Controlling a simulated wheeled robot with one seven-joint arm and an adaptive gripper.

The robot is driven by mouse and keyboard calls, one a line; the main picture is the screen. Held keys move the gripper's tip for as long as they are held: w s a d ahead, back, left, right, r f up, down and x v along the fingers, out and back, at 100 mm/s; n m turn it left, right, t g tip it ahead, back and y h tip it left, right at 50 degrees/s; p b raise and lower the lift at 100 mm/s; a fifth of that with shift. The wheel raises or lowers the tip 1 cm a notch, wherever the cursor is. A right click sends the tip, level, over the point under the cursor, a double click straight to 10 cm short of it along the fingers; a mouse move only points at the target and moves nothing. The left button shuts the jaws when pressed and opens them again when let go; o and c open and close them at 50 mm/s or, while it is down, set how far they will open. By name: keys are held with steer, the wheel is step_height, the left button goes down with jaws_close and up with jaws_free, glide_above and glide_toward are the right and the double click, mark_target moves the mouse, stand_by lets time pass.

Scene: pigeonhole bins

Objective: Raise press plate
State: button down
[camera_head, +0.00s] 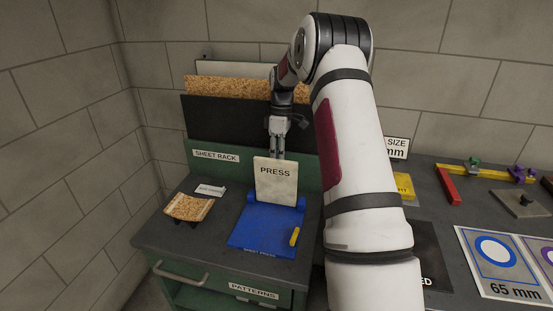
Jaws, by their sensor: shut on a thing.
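The press plate (275,181) is a cream panel lettered "PRESS". It stands upright, raised at the back of the blue sheet press base (265,232) on the bench. My gripper (277,151) is at the plate's top edge, pointing down, with its fingers shut on the plate. The exact finger contact is too small to see clearly. A yellow handle (295,236) lies at the right side of the blue base.
A green sheet rack (217,155) with dark and cork sheets stands behind. A curved cork piece (189,207) rests on the bench at left. My arm hides part of the bench at right, where a yellow caliper-like tool (490,172) and ring-marked sheets (497,262) lie.

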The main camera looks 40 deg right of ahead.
mark_target(277, 168)
steer(key=shift+s+a+f+g, duration=0.15)
steer(key=shift+s+a+f, duration=0.05)
steer(key=shift+f, duration=0.35)
steer(key=shift+s+a+f+g, duration=0.1)
steer(key=shift+s+a+f, duration=0.15)
steer(key=shift+f, duration=0.25)
steer(key=shift+s+a+f+g, duration=0.15)
steer(key=shift+a+f, duration=0.05)
steer(key=shift+f, duration=0.35)
steer(key=c, duration=1.1)
jaws_free()
steer(key=shift+w+f, duration=0.1)
steer(key=shift+w, duration=0.1)
steer(key=shift+c, duration=1.1)
steer(key=shift+d+r, duration=0.15)
steer(key=shift+r, duration=0.15)
